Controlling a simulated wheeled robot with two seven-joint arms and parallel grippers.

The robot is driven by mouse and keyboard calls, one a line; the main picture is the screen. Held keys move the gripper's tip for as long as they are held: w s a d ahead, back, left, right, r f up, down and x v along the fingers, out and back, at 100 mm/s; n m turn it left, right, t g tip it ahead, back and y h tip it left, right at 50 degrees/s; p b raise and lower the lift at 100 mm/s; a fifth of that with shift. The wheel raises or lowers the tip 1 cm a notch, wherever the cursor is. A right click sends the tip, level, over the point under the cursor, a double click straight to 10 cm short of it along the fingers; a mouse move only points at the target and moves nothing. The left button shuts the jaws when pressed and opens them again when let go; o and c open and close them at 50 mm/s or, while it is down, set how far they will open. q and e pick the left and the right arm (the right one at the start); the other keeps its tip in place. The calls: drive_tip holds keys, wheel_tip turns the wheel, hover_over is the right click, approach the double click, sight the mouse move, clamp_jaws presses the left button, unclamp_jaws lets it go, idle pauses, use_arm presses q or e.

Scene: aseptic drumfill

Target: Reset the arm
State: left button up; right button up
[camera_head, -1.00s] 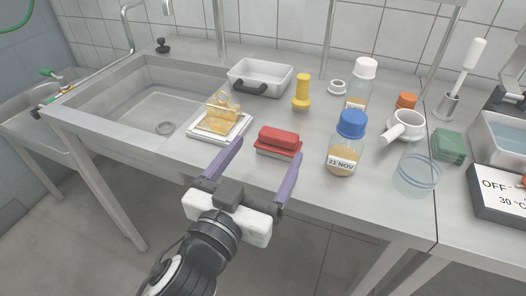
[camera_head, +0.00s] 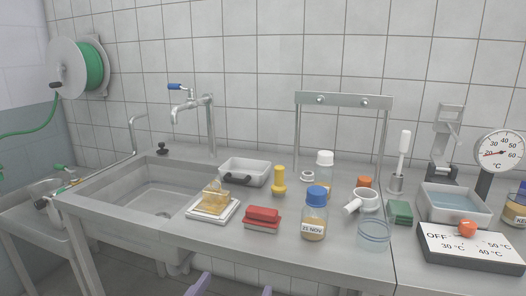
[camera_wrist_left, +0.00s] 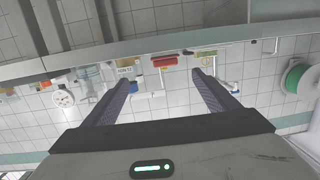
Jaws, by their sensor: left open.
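My left gripper (camera_head: 229,288) shows only as two purple fingertips at the bottom edge of the head view, in front of the bench. It is open, with nothing seen between the fingers. In the left wrist view the two purple fingers (camera_wrist_left: 161,78) stand wide apart, and the scene appears upside down behind them. The rest of my left arm is out of the head view. My right gripper is in neither view.
The bench holds a red block (camera_head: 262,214), a blue-capped bottle (camera_head: 315,215), a clear beaker (camera_head: 374,236), a yellow plunger-like piece (camera_head: 279,181) and a white tray (camera_head: 212,209). The sink (camera_head: 150,200) is left; a water bath (camera_head: 453,205) and control box (camera_head: 470,248) are right.

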use_arm(q)
drive_tip(key=s+a+f+n+g+y, duration=0.25)
drive_tip(key=a+f+g, duration=0.25)
drive_tip(key=a+f, duration=0.55)
drive_tip(key=s+a+f+m+g+y, duration=0.1)
drive_tip(key=s+a+f+g, duration=0.25)
drive_tip(key=s+f, duration=0.4)
drive_tip(key=s+a+f+m+g+y, duration=0.1)
drive_tip(key=s+a+f+g, duration=0.3)
drive_tip(key=s, duration=0.7)
drive_tip(key=w+d+f+t+h+p, duration=0.3)
drive_tip(key=w+d+f+t+p, duration=0.1)
drive_tip(key=d+f, duration=0.3)
drive_tip(key=shift+w+d+f+t, duration=0.2)
drive_tip(key=shift+w+d+t, duration=0.2)
drive_tip(key=shift+w+t, duration=0.25)
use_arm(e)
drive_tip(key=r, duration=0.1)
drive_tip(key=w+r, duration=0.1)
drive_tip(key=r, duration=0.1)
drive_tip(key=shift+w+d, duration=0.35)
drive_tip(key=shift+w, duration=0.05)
use_arm(q)
drive_tip(key=shift+w, duration=0.15)
